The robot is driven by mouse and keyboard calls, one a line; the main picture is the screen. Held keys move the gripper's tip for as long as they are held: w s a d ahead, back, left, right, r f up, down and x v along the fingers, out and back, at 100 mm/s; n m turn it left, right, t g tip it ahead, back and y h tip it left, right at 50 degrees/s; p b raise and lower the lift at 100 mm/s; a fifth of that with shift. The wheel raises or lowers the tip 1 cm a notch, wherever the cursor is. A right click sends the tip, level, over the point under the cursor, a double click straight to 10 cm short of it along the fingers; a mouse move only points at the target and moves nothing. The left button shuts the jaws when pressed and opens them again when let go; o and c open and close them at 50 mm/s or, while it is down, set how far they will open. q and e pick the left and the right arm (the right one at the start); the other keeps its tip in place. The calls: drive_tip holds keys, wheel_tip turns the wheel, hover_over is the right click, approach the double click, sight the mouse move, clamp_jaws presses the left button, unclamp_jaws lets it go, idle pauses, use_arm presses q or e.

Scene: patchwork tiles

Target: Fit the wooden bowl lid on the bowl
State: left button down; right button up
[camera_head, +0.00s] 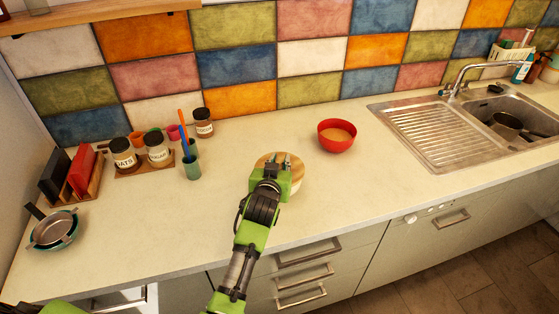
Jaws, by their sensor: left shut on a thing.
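The round tan wooden lid (264,159) shows around the fingers of my left gripper (281,160), which is shut on it. A pale, cream-sided round bowl (298,190) shows directly below the lid on the counter. The gripper and wrist hide most of both, so I cannot tell whether the lid is seated or held just above the rim. My right gripper is not in view.
A red bowl (337,143) with tan contents stands to the right, near the sink (425,140). The counter (150,225) between is clear.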

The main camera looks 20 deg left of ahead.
sight(279, 161)
use_arm(q)
drive_tip(key=shift+f, duration=0.35)
drive_tip(key=c, duration=1.8)
unclamp_jaws()
drive_tip(key=shift+o, duration=0.2)
drive_tip(key=shift+r, duration=0.1)
wheel_tip(279, 161, up, 10)
drive_tip(key=shift+f, duration=0.1)
